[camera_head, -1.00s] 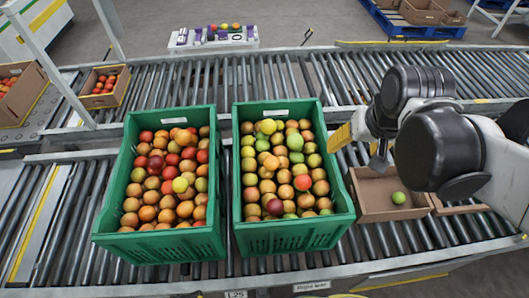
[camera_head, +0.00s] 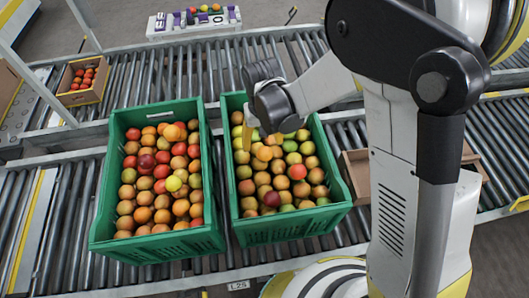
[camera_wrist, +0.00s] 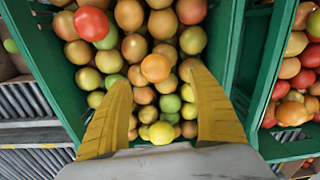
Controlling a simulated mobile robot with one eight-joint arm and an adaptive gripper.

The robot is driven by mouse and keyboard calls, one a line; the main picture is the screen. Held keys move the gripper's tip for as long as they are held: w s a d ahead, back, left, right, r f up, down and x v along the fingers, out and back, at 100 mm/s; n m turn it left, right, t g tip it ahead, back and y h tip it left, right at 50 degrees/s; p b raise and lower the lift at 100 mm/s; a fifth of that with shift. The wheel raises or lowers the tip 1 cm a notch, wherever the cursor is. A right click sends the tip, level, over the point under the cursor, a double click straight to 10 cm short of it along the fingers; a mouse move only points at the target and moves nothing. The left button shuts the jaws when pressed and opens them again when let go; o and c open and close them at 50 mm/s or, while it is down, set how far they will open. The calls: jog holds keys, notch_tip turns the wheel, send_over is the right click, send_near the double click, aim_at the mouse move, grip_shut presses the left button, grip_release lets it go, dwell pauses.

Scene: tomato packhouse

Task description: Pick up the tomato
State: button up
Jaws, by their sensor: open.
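Many tomatoes, from green to yellow, orange and red, fill two green crates; which one is meant cannot be told. The right crate (camera_head: 290,229) is under my gripper (camera_head: 252,137). In the wrist view my gripper (camera_wrist: 160,76) is open, its two yellow fingers apart over the tomatoes. An orange tomato (camera_wrist: 155,68) shows between the fingertips, with a yellow tomato (camera_wrist: 162,133) nearer the palm. Nothing is held. My arm hides the back part of the right crate in the head view.
The left green crate (camera_head: 158,247) stands close beside, its wall nearly against the right one. A cardboard box (camera_head: 357,177) is at the right, partly behind my arm. A roller conveyor (camera_head: 60,220) carries the crates. A small tomato box (camera_head: 75,98) stands back left.

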aim_at(264, 149)
jog(key=f+b, duration=0.1)
jog(key=f, duration=0.1)
jog(key=f+b, duration=0.1)
jog(key=f, duration=0.1)
jog(key=f+b, duration=0.1)
jog(key=f, duration=0.1)
jog(key=shift+w+d+f, duration=0.1)
jog(key=shift+d+f, duration=0.2)
jog(key=shift+f, duration=0.05)
jog(key=shift+r, duration=0.1)
jog(key=c, duration=1)
